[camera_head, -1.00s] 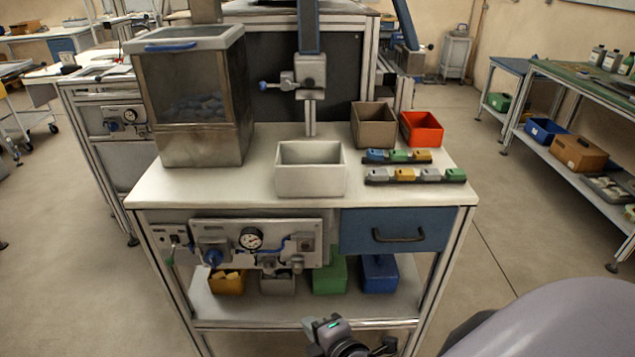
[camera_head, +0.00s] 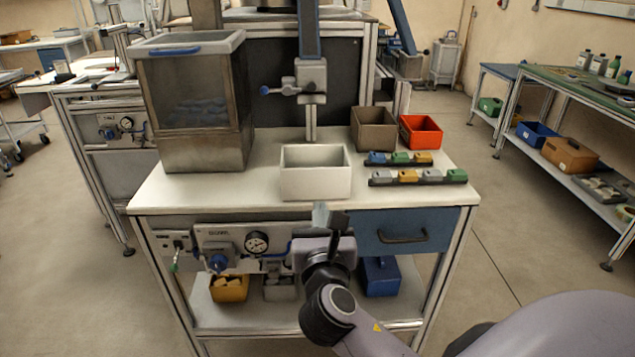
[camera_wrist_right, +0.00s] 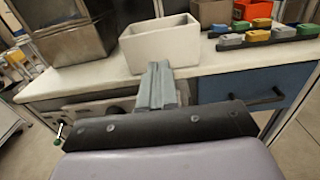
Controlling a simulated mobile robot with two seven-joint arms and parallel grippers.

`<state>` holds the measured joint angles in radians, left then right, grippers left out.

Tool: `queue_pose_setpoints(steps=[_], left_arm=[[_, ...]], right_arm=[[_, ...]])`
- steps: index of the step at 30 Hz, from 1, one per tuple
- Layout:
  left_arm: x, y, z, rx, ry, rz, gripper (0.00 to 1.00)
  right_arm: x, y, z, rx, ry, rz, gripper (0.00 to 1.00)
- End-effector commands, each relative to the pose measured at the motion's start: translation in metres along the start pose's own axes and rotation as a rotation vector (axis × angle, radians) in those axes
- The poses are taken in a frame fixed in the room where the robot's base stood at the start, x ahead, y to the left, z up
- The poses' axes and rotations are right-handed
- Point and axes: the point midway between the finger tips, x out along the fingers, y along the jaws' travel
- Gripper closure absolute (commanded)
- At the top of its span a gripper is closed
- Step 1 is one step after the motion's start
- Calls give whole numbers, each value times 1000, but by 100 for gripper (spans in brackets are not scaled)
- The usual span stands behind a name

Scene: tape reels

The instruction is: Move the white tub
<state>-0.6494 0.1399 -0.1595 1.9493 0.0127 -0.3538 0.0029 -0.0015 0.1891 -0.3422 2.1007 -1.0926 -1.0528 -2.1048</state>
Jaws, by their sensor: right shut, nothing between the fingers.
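The white tub (camera_head: 316,181) is an open rectangular box standing upright on the white worktop (camera_head: 230,192), near its front middle. It also shows in the right wrist view (camera_wrist_right: 160,47), just beyond the fingers. My right gripper (camera_head: 322,212) is in front of the worktop's front edge, below and apart from the tub. Its fingers are together and empty; they show in the right wrist view (camera_wrist_right: 157,72) pointing toward the tub. My left gripper is not in view.
A large hopper bin (camera_head: 196,108) stands left of the tub. A column with a clamp (camera_head: 310,85) rises behind it. A brown bin (camera_head: 373,129), a red bin (camera_head: 420,132) and rails of coloured blocks (camera_head: 417,177) are to the right.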

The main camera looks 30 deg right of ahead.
Motion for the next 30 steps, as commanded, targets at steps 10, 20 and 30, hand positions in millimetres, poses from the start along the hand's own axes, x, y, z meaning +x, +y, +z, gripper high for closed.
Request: queue_pose_setpoints(steps=[10,20,30], left_arm=[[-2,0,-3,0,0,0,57],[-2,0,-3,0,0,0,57],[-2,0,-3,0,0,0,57]], right_arm=[[74,0,0,2,1,-1,100],[104,0,-1,3,3,1,100],[105,0,-1,3,3,1,100]])
